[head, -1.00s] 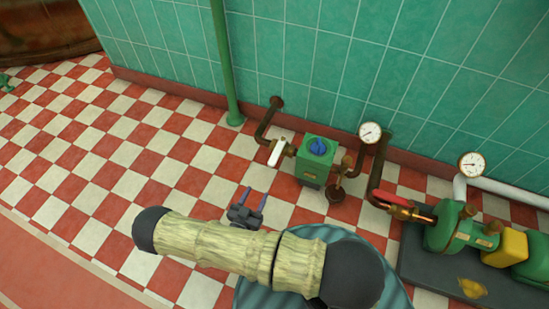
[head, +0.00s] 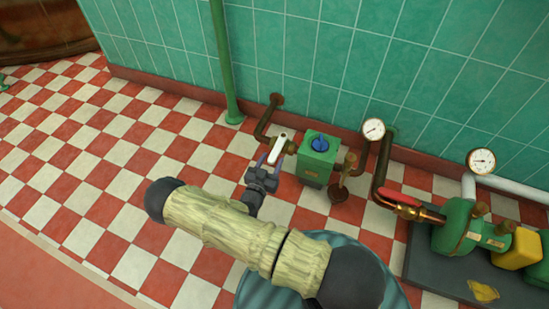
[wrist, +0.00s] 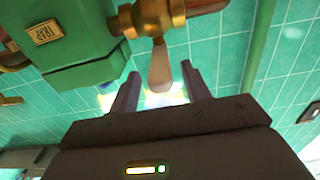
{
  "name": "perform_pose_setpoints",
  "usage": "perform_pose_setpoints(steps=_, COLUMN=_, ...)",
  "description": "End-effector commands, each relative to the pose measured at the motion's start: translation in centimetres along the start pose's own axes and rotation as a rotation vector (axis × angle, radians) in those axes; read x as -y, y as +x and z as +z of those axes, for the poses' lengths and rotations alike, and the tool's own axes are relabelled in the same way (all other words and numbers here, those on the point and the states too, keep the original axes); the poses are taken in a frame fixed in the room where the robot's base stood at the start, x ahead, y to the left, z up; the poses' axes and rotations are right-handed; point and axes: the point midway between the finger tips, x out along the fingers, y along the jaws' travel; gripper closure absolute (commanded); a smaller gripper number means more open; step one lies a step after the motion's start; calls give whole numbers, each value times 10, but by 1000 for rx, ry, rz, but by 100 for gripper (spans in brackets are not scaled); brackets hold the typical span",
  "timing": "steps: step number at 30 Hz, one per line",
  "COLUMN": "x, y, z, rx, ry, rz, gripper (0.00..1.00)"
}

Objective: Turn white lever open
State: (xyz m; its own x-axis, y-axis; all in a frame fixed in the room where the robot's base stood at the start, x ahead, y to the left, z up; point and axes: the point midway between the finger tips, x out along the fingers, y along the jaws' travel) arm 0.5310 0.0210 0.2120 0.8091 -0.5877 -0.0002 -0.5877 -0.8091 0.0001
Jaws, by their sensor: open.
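The white lever (head: 278,146) sits on a brass valve in the brown pipe, left of the green box (head: 316,160) with a blue knob. In the wrist view the lever (wrist: 159,66) hangs from the brass valve body (wrist: 158,17), its free end between my two fingertips with space on both sides. My gripper (head: 271,162) is open at the near end of the lever; its fingers also show in the wrist view (wrist: 160,78).
The green box (wrist: 85,45) is close on the left in the wrist view. A red lever (head: 398,197) and a green pump (head: 455,230) stand to the right. A green vertical pipe (head: 222,70) rises behind left. The checkered floor on the left is clear.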

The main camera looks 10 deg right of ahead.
Motion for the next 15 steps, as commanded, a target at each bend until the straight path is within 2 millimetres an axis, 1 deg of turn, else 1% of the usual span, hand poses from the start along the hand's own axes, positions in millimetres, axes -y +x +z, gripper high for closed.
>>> perform_pose_setpoints(steps=1, x=-1, y=9, z=3, rx=-2, ry=1, rz=2, gripper=53)
perform_pose_setpoints(steps=3, x=0, y=19, z=3, rx=-1, ry=2, rz=1, gripper=53)
perform_pose_setpoints(steps=6, x=0, y=30, z=2, rx=-2, ry=1, rz=1, gripper=53)
perform_pose_setpoints(steps=9, x=0, y=34, z=1, rx=0, ry=1, rz=-1, gripper=53)
perform_pose_setpoints(steps=15, x=0, y=35, z=0, rx=0, ry=0, rz=-1, gripper=53)
